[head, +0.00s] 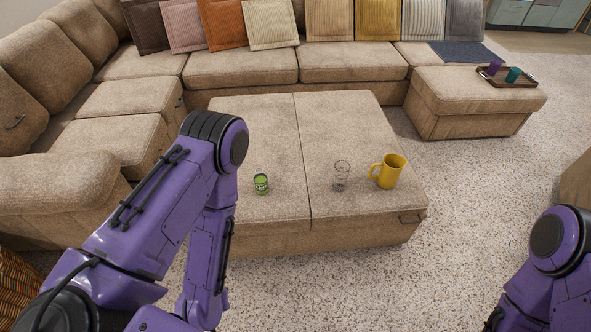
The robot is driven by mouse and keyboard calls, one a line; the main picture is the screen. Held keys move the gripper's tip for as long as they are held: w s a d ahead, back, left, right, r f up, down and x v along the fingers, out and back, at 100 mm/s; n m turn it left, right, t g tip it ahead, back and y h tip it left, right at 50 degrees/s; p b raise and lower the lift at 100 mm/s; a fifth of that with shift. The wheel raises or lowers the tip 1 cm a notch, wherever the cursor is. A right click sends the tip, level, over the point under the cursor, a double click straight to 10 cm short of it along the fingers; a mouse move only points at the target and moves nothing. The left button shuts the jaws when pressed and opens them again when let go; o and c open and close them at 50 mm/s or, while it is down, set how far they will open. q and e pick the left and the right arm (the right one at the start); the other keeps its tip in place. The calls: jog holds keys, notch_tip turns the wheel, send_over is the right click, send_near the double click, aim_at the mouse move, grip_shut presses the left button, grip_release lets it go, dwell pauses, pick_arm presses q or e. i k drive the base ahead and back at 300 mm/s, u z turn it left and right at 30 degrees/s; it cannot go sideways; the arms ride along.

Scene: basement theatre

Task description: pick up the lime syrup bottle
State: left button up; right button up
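The lime syrup bottle (261,184) looks like a small green bottle with a pale top. It stands upright on the beige ottoman (270,125), left of the ottoman's middle seam and near its front side. My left arm comes in from the left and bends down in front of the ottoman, with its elbow left of the bottle and apart from it in the picture. My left gripper is out of view below the frame. My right arm shows only in part at the lower right, and its gripper is out of view too.
A clear glass (341,176) and a yellow mug (388,171) stand right of the bottle on the ottoman. A sectional sofa (240,68) with cushions runs behind and left. A tray (507,78) with two cups sits at the right. Carpet at the right front is clear.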

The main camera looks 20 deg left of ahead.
aim_at(260, 176)
jog(key=u, duration=0.2)
jog(key=i, duration=1.1)
jog(key=u, duration=0.75)
